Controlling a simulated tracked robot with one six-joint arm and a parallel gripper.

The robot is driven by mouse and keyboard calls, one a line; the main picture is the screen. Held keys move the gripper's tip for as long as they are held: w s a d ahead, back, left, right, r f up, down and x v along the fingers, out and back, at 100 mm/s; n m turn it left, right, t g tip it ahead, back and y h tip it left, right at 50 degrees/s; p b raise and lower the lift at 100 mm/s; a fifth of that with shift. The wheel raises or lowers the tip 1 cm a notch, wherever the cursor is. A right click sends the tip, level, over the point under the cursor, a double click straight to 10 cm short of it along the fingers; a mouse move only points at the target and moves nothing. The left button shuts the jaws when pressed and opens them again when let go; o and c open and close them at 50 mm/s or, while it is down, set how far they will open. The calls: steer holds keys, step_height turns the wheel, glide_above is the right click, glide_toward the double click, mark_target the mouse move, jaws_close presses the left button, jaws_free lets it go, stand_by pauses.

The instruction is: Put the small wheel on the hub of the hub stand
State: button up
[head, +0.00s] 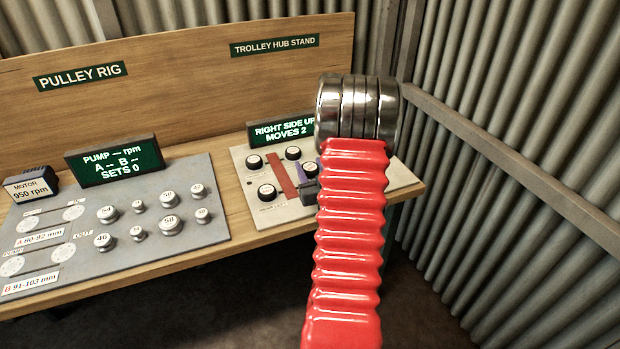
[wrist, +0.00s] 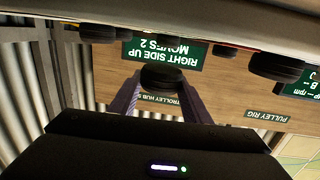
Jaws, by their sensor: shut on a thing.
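My gripper (wrist: 160,92) is shut on a small dark wheel (wrist: 162,78), held between its two purple-grey fingers in the upside-down wrist view. In the head view, a dark wheel (head: 310,169) with a pale top shows beside my red arm, seemingly the held one. The hub stand (head: 239,152) is a pale panel with a red strip (head: 284,180) at the right end of the bench. My arm covers part of it. I cannot pick out the hub, nor tell whether the held wheel touches anything.
Other dark wheels (head: 255,161) (head: 293,153) (head: 267,191) stand on the panel close to my gripper. A screen (head: 283,131) behind reads "RIGHT SIDE UP MOVES 2". The pulley rig (head: 200,235) with several metal pulleys is to the left. A corrugated wall (head: 530,100) rises at right.

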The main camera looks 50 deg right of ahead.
mark_target(310, 177)
steer(key=shift+f, duration=2.1)
steer(key=o, duration=1)
steer(key=shift+o, duration=0.2)
steer(key=v, duration=1.2)
